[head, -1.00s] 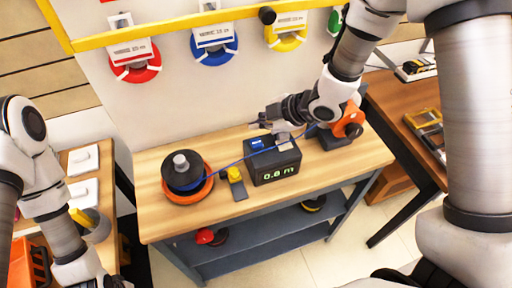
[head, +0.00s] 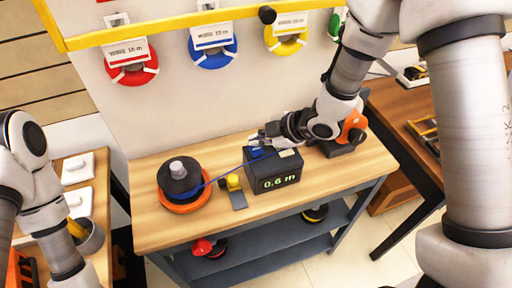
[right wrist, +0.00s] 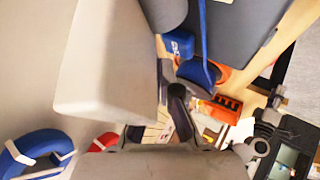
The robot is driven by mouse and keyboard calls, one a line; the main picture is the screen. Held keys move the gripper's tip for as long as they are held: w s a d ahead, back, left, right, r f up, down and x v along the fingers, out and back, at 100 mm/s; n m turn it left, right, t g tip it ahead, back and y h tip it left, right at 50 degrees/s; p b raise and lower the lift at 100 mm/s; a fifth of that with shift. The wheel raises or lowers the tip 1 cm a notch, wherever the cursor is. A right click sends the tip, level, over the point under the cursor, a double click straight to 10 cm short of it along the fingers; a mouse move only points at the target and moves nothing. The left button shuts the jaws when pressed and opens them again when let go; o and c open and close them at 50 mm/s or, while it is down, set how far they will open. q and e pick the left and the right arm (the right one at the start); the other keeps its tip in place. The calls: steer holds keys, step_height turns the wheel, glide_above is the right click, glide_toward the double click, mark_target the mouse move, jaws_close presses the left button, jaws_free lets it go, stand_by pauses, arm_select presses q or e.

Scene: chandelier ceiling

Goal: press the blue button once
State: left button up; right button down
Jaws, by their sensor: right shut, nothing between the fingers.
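The black box (head: 275,182) on the wooden bench has a green display that appears to read 0.6 m. The blue button (head: 256,153) is on its top, partly covered by my right gripper. My right gripper (head: 258,139) is shut and empty, just above and behind the button; I cannot tell whether they touch. In the right wrist view a blue block with white lettering, seemingly the button (right wrist: 180,43), is beyond the dark fingertips (right wrist: 178,92). My left gripper is outside the head view; only its arm shows at the left.
A dark spool on an orange ring (head: 182,180) stands on the bench at the left, with a blue cable running to the box. A small yellow item (head: 234,183) sits beside the box. An orange device (head: 352,130) stands behind right. The front bench surface is clear.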

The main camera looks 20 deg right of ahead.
stand_by(0.7)
steer(key=shift+f+b, duration=0.3)
steer(key=shift+f, duration=0.1)
steer(key=shift+f, duration=0.15)
stand_by(0.3)
